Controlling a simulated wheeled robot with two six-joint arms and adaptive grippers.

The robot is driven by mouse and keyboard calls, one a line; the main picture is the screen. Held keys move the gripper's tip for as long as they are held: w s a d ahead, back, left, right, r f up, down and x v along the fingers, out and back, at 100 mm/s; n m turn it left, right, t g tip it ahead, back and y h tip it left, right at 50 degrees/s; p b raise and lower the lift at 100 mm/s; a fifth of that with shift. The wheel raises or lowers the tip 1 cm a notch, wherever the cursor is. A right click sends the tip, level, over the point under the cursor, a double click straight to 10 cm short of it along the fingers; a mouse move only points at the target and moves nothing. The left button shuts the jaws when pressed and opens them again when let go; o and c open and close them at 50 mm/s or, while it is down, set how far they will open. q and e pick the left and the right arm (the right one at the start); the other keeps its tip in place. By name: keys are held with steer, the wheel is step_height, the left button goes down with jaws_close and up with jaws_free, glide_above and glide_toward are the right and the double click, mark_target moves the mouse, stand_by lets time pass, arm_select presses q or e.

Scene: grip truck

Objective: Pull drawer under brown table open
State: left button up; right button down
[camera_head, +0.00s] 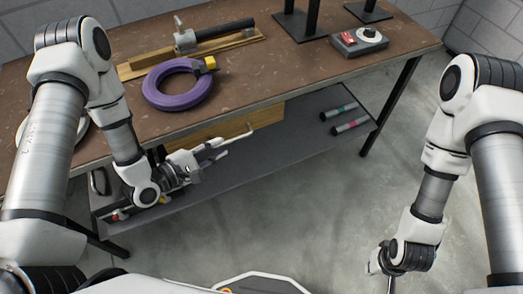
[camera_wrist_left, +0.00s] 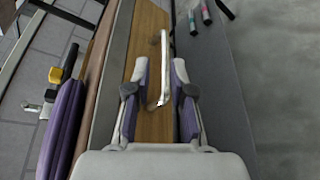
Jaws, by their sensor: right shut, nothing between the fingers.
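The brown table (camera_head: 300,85) has a wooden drawer (camera_head: 270,113) under its front edge; the drawer front also shows in the left wrist view (camera_wrist_left: 147,35). A thin pale bar handle (camera_head: 238,136) is on the drawer front and appears upright in the left wrist view (camera_wrist_left: 164,55). My left gripper (camera_head: 214,150) is open at the drawer front. In the left wrist view its fingers (camera_wrist_left: 157,90) lie on either side of the handle's lower part, with a gap to it. Whether they touch the wood is unclear. My right gripper (camera_head: 390,284) is shut and empty, low over the floor, partly cut off.
A purple ring (camera_head: 160,98) lies on the table near its front edge. A clamp-like tool on wood (camera_head: 187,40) and a grey box with a red button (camera_head: 358,41) are farther back. A lower shelf (camera_head: 290,140) holds pink-and-teal tubes (camera_head: 350,125). The floor in front is clear.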

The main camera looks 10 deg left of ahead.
mark_target(228, 142)
arm_select(q)
steer(key=shift+s+a+f, duration=0.1)
steer(key=shift+a+f, duration=0.65)
steer(key=shift+f, duration=0.05)
steer(key=x, duration=0.7)
steer(key=shift+w+d+r, duration=0.1)
steer(key=shift+w+d, duration=0.2)
jaws_close()
